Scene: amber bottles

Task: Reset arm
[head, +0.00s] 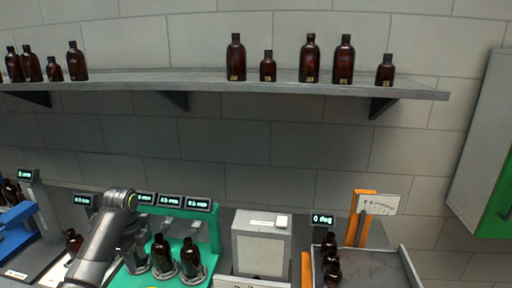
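My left arm rises from the bottom left, and its gripper (136,250) is partly hidden behind the arm, low in front of a green station (212,228). I cannot make out its fingers or whether it holds anything. Two amber bottles, one (162,254) close to the right of my gripper and another (191,259) further right, stand upright on the green station. My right gripper is not in view.
A grey wall shelf (205,83) above carries several amber bottles (236,58). A white box (262,245) stands right of the green station. Further right, several bottles (330,262) stand by a grey tray (385,268). A blue device (14,220) is far left.

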